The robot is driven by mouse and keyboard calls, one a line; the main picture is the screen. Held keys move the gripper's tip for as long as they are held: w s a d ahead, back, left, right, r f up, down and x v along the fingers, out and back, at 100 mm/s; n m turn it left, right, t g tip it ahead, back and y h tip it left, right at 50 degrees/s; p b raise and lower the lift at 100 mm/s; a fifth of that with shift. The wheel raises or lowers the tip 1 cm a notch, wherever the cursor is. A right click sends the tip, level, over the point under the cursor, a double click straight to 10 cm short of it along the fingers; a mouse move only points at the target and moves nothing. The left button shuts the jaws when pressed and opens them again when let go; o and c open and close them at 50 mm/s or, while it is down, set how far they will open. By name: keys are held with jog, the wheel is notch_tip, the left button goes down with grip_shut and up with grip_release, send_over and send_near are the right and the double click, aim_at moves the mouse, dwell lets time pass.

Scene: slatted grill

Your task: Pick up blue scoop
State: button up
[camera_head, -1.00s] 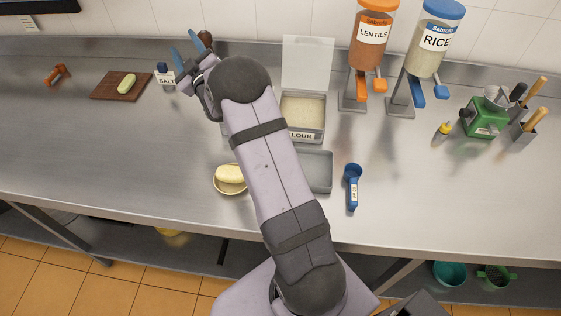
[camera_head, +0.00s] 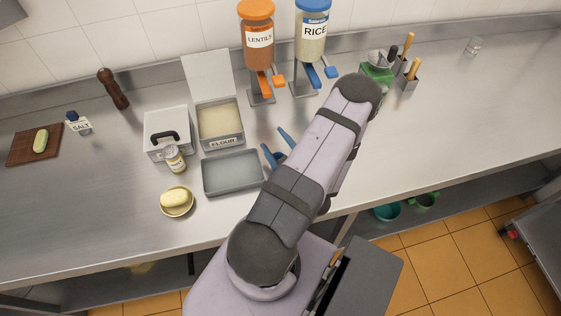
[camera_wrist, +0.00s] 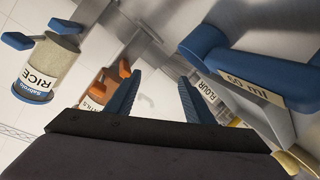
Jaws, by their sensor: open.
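The blue scoop (camera_wrist: 240,68), with a pale label reading 60 ml, lies at the right of the wrist view, close to the camera. It is to the right of my finger pair in that view and apart from it. In the head view my arm hides the scoop. My gripper (camera_head: 278,146) has its two blue fingers spread and empty, just right of the grey tray and pointing left. Its fingers (camera_wrist: 160,80) also show apart in the wrist view, with nothing between them.
The shallow grey tray (camera_head: 232,188), the flour bin (camera_head: 222,143) and a lidded box (camera_head: 168,119) with a small jar (camera_head: 174,158) stand left of my gripper. The lentils (camera_head: 257,40) and rice (camera_head: 313,42) dispensers stand behind. The counter's left front is mostly clear.

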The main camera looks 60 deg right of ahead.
jog(key=s+a+m, duration=0.1)
jog(key=s+a+m+g, duration=0.1)
jog(key=s+a, duration=0.1)
jog(key=s+a+f+m+p, duration=0.1)
jog(key=shift+s+a+g, duration=0.15)
jog(key=shift+s+g, duration=0.15)
jog(key=shift+s, duration=0.05)
jog(key=m, duration=0.1)
jog(key=s+a+f+m+g, duration=0.1)
jog(key=s+a+f+m, duration=0.1)
jog(key=m, duration=0.1)
jog(key=shift+a+h, duration=0.25)
jog(key=shift+h, duration=0.05)
jog(key=shift+s+a+f+m+g, duration=0.1)
jog(key=shift+s+f+m+g, duration=0.15)
jog(key=shift+m, duration=0.35)
jog(key=shift+s+f+m+g, duration=0.1)
jog(key=shift+f+m+g, duration=0.15)
jog(key=shift+f+m, duration=0.15)
jog(key=shift+b+x, duration=0.55)
jog(key=shift+x, duration=1.95)
jog(key=c, duration=0.8)
